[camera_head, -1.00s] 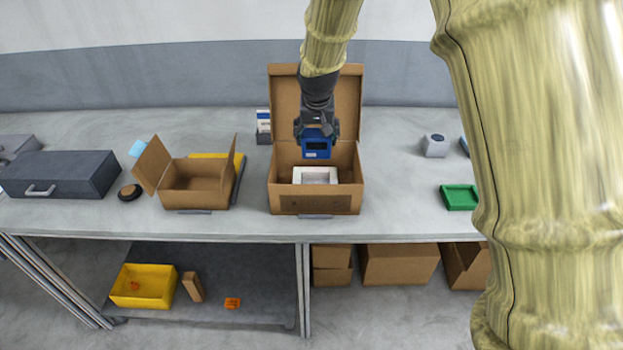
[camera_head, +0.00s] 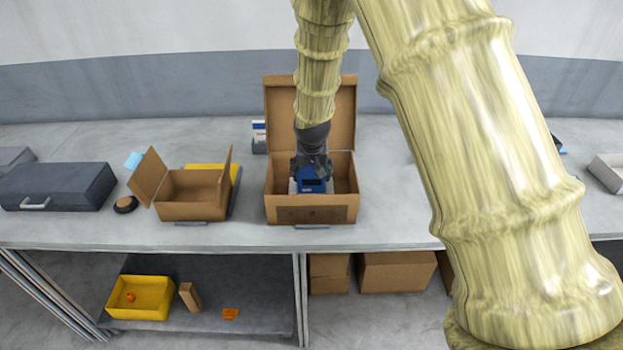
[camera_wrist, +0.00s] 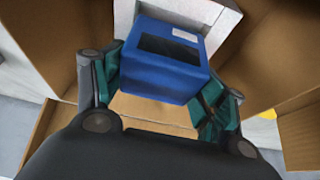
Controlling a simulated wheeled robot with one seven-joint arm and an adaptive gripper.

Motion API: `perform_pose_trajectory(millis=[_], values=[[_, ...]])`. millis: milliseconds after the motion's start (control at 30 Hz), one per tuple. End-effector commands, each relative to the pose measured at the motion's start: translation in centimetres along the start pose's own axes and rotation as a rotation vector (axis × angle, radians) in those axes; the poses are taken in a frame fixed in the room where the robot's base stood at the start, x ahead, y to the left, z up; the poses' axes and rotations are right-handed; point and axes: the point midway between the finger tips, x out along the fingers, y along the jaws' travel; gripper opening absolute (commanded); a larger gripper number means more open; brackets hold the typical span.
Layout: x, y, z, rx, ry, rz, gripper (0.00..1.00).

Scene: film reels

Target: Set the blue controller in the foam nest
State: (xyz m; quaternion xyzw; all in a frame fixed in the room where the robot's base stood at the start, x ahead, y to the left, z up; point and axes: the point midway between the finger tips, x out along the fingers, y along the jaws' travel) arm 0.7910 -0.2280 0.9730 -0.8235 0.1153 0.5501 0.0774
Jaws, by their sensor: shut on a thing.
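The blue controller (camera_head: 312,184) is a boxy block with a dark screen. My gripper (camera_head: 312,172) is shut on it and holds it inside the open cardboard box (camera_head: 312,214). In the wrist view my gripper (camera_wrist: 160,85) has its teal fingers on either side of the controller (camera_wrist: 165,58). The white foam nest (camera_head: 292,187) is mostly hidden behind the controller; a white part of it (camera_wrist: 215,22) shows beyond the controller in the wrist view. I cannot tell whether the controller touches the foam.
The box's lid (camera_head: 345,110) stands open behind my gripper, and its walls are close around. A smaller open carton (camera_head: 190,200) and a dark case (camera_head: 62,186) stand to the left on the bench (camera_head: 400,225). A white tray (camera_head: 608,172) lies at far right.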

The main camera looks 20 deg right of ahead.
Motion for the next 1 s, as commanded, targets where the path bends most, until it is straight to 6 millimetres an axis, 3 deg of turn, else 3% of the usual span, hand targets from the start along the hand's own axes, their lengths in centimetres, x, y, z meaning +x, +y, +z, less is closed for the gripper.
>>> perform_pose_trajectory(millis=[300, 700, 733, 833, 1000], values=[[2.8, 0.0, 1.1, 0.001, 0.0, 0.0, 0.34], [3.3, 0.0, 1.4, 0.001, 0.001, 0.0, 0.34], [3.3, 0.0, 1.4, 0.001, 0.0, 0.0, 0.73], [3.3, 0.0, 1.4, 0.001, 0.0, 0.0, 0.91], [3.3, 0.0, 1.4, 0.001, 0.0, 0.0, 0.93]])
